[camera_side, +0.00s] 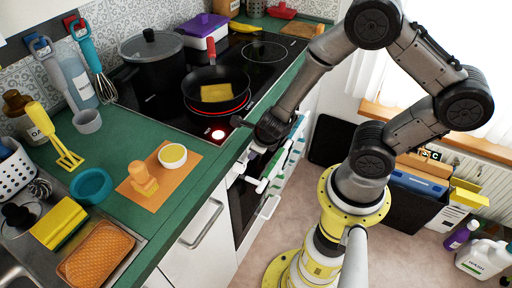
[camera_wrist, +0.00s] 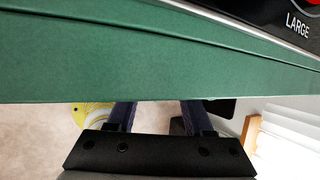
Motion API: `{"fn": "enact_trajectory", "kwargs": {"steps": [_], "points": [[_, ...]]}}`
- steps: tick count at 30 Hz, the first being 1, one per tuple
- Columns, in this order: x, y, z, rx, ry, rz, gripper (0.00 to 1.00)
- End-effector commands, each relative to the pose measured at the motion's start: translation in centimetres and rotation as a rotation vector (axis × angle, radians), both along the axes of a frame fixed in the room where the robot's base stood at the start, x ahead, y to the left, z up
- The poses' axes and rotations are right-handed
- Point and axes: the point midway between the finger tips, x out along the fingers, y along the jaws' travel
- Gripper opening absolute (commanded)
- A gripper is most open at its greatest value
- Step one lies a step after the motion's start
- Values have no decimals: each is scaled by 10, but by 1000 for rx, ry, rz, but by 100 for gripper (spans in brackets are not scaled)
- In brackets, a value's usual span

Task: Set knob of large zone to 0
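The black cooktop (camera_side: 170,113) is set in the green counter. In the wrist view, the word LARGE (camera_wrist: 297,25) shows on its black surface at the top right, with a red patch cut off by the frame. In the side view a red-and-white light (camera_side: 218,134) glows near the cooktop's front edge. A small dark shape (camera_side: 237,121) beside it may be a knob; I cannot read any setting. My gripper (camera_side: 262,142) is at the counter's front edge. In the wrist view its two fingers (camera_wrist: 158,115) stand apart, with their tips hidden behind the green edge.
A black pan (camera_side: 236,89) with yellow food sits on a red-glowing zone. A black pot (camera_side: 152,62) stands behind it. The green counter edge (camera_wrist: 150,55) lies across my fingers. Striped cloth (camera_side: 284,160) hangs at the oven front, close to my gripper. Open floor lies below.

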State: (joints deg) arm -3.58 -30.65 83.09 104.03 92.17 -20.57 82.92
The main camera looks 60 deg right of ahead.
Motion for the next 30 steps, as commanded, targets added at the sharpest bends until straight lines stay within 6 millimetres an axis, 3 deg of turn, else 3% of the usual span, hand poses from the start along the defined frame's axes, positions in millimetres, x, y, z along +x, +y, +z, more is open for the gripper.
{"fn": "enact_trajectory", "kwargs": {"steps": [1,8,16,30], "points": [[0,0,0,0,0,0,40],[0,0,0,0,0,0,0],[0,2,-1,-51,5,6,0],[0,6,-4,-363,3,3,0]]}}
